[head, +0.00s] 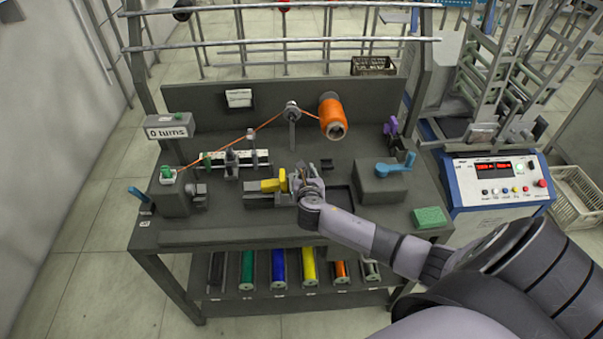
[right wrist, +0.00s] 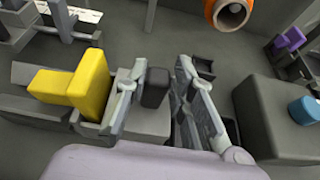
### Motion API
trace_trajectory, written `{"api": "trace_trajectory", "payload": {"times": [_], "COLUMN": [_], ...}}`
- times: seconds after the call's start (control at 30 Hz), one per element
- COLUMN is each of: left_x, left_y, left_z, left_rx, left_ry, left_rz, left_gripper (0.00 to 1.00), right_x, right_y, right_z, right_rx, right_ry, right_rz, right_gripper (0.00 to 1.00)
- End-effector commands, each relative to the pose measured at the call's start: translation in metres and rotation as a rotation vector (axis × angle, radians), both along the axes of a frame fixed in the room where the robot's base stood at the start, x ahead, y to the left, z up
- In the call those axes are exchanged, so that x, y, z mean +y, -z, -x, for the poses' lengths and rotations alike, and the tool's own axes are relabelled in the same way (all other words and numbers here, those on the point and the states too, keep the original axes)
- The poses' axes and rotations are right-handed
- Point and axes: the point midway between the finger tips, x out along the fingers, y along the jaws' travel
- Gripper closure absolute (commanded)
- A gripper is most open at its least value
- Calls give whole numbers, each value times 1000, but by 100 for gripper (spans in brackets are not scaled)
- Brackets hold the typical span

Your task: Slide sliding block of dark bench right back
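The dark bench (head: 180,236) fills the middle of the head view. On it, left of my right gripper, is a sliding block unit with a yellow part (head: 268,186) on a grey rail. In the right wrist view the yellow part (right wrist: 72,88) stands left of my fingers, beside a grey block. My right gripper (head: 308,172) is low over the right end of this unit. In the right wrist view the gripper (right wrist: 160,95) has its fingers apart, with a small dark knob (right wrist: 155,88) between them, nearer the left finger. Contact cannot be told. My left gripper is out of view.
An orange spool (head: 333,118) stands behind, its orange thread running left to a post. A grey box with a blue crank (head: 393,166) is to the right. A green block (head: 430,217) lies at the front right. A sign (head: 168,133) reads "0 turns".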

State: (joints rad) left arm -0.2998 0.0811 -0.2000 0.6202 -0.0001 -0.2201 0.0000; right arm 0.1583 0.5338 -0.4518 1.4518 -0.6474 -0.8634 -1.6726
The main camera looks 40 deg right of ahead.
Motion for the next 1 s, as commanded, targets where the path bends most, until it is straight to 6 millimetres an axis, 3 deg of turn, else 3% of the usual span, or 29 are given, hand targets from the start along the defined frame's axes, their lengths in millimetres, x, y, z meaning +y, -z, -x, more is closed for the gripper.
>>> {"api": "trace_trajectory", "payload": {"times": [0.2, 0.57, 0.77, 1.0], "left_x": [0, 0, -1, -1], "left_y": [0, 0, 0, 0], "left_z": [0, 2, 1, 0], "left_rx": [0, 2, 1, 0], "left_ry": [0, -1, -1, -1], "left_rz": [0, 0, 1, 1], "left_gripper": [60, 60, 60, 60], "right_x": [-1, 3, 16, 40], "right_y": [0, -1, -11, -30], "right_z": [0, 2, 23, 64], "right_rx": [0, -1, -1, 1], "right_ry": [1, -3, -5, -4], "right_rz": [2, 0, -1, 0], "right_gripper": [62, 62, 62, 62]}}
